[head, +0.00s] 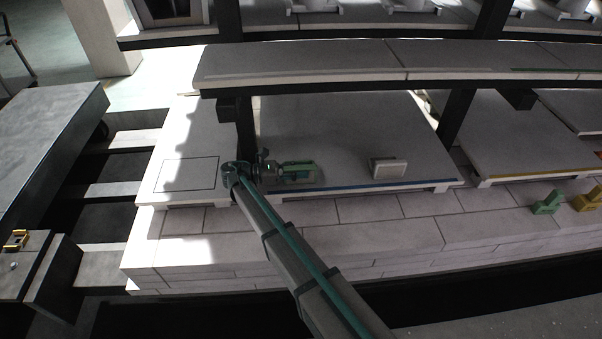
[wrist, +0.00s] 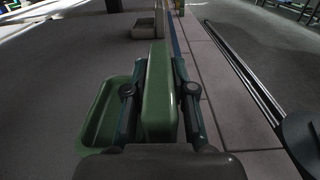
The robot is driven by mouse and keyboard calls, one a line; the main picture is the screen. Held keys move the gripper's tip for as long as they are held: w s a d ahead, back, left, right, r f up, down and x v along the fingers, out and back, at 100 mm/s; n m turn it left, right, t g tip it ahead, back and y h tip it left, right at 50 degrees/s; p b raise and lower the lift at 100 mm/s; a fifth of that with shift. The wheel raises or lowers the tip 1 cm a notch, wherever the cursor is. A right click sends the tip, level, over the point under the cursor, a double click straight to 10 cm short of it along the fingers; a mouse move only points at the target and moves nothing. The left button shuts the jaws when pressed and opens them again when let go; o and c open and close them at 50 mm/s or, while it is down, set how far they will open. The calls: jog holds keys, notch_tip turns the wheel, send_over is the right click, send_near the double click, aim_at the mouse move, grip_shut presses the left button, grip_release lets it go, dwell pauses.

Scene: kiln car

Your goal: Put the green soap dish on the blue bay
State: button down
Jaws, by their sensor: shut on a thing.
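My gripper (head: 285,170) is over the slab of the lower bay with the blue strip (head: 370,187) along its front edge. In the wrist view its two fingers (wrist: 160,100) are shut on a green block-like piece (wrist: 160,85). A shallow green dish (wrist: 97,130) with a raised rim lies just left of the fingers; I cannot tell whether it is joined to the held piece. In the head view the green piece (head: 298,165) shows at the gripper, low over the slab. The gap beneath it is hidden.
A pale rectangular dish (head: 389,168) stands to the right on the same slab; it also shows ahead in the wrist view (wrist: 143,28). An upper shelf (head: 330,62) overhangs behind, with dark posts. Green (head: 546,204) and yellow (head: 588,200) blocks sit at right.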

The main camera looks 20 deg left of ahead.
jog(key=c, duration=1)
grip_release()
jog(key=shift+f, duration=0.1)
jog(key=shift+o, duration=0.2)
jog(key=shift+r, duration=0.25)
jog(key=shift+w+a+r+p, duration=0.1)
jog(key=shift+a+r+p, duration=0.1)
jog(key=shift+p, duration=1)
jog(key=shift+a+p, duration=0.15)
jog(key=shift+p, duration=1)
jog(key=shift+a+r+p, duration=0.1)
jog(key=shift+p, duration=0.5)
